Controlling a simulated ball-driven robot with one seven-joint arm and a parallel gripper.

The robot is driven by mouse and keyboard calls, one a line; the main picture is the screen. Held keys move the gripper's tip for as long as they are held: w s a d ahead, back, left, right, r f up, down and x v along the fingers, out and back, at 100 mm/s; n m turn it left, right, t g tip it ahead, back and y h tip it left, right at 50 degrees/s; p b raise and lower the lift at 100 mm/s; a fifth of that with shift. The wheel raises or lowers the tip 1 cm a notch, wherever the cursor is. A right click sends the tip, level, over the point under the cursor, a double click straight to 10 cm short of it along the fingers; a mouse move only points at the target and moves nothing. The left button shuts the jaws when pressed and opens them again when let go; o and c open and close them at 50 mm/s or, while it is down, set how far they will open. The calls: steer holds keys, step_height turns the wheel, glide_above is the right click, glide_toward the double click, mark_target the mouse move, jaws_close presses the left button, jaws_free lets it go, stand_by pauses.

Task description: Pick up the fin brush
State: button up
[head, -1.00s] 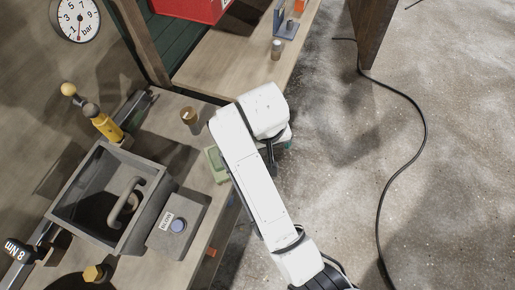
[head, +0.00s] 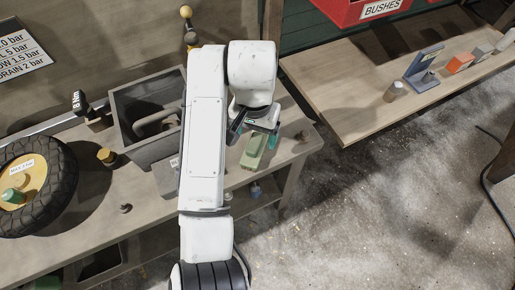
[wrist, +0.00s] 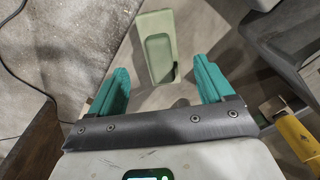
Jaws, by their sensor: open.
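A pale green oblong piece (head: 253,151) lies on the workbench near its right end in the head view. It also shows in the wrist view (wrist: 152,22), with a long recess or opening in its face. It may be the fin brush; I see no bristles and cannot be sure. My gripper (head: 257,131) hangs close to the piece in the head view. In the wrist view my gripper (wrist: 162,85) has its two teal fingers wide apart with nothing between them. The piece lies beyond the fingertips, roughly in line with the gap.
A grey basin (head: 149,92) with a handle-like bar stands left of my arm. A tyre (head: 62,185) lies farther left. A yellow-handled tool (wrist: 298,137) is at the lower right of the wrist view. A second bench (head: 345,95) stands at right. Open floor lies in front.

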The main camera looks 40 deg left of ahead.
mark_target(255, 142)
steer(key=shift+f, duration=3.1)
steer(key=shift+c, duration=0.4)
steer(key=c, duration=1.2)
steer(key=shift+c, duration=0.2)
steer(key=shift+a+r, duration=0.1)
